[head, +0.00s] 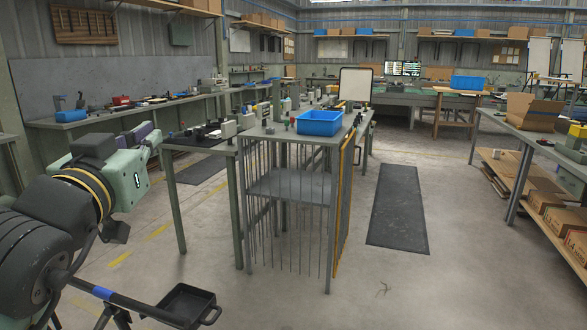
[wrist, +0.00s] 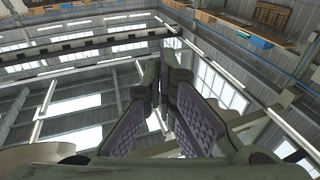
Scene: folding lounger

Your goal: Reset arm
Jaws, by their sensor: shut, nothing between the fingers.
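My arm reaches in from the left edge of the head view, with dark joints and a pale green wrist housing. My gripper (head: 150,141) is at its far end, in front of the left workbench, and its purple-padded fingers partly show. In the wrist view, the fingers of my gripper (wrist: 160,75) come together at their tips, with nothing between them. The wrist camera looks up at the roof beams and windows. No folding lounger can be made out for certain in either view.
A black tray-like piece (head: 188,304) and a dark bar with a blue band (head: 103,292) are low at the front left. A bench with a blue bin (head: 320,123) stands ahead. A dark mat (head: 398,210) lies on open floor. A table with cardboard boxes is right.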

